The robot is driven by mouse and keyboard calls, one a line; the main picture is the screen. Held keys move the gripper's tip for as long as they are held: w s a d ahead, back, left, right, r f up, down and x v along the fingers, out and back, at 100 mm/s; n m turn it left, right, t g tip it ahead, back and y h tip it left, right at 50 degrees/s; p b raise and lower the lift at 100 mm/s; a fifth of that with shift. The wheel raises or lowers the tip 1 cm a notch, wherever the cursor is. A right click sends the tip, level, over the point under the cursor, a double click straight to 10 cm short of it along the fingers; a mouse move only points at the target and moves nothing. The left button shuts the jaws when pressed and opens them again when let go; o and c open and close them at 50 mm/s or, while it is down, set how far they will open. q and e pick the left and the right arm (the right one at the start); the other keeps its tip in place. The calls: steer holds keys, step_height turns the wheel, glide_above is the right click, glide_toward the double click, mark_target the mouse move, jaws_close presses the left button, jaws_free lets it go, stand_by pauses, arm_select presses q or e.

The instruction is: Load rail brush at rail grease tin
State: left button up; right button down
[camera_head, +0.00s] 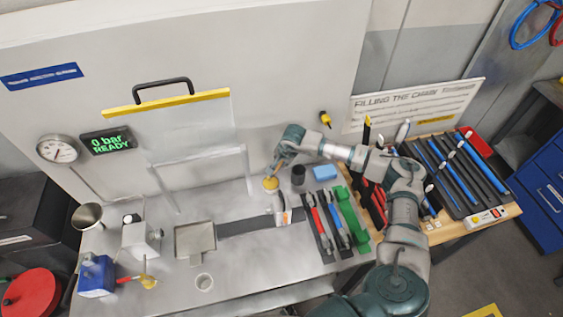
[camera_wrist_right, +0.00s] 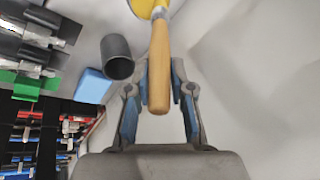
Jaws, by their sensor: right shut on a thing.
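My right gripper (camera_head: 273,172) is shut on the wooden handle of the rail brush (camera_wrist_right: 159,65), with its fingers (camera_wrist_right: 160,95) on either side of it. The brush's far end meets a yellow round top at the upper edge of the wrist view. My left gripper is not in view.
A dark cup (camera_head: 298,175) and a blue block (camera_head: 325,173) stand close by on the right. Red, blue and green tools (camera_head: 340,225) lie further right. A square metal tray (camera_head: 195,240) is at the left. A clear guard with a yellow edge (camera_head: 180,102) stands behind.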

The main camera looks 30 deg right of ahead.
steer(key=shift+d+r+p, duration=0.2)
steer(key=shift+r+p, duration=0.85)
steer(key=shift+r, duration=1.5)
steer(key=shift+a, duration=0.1)
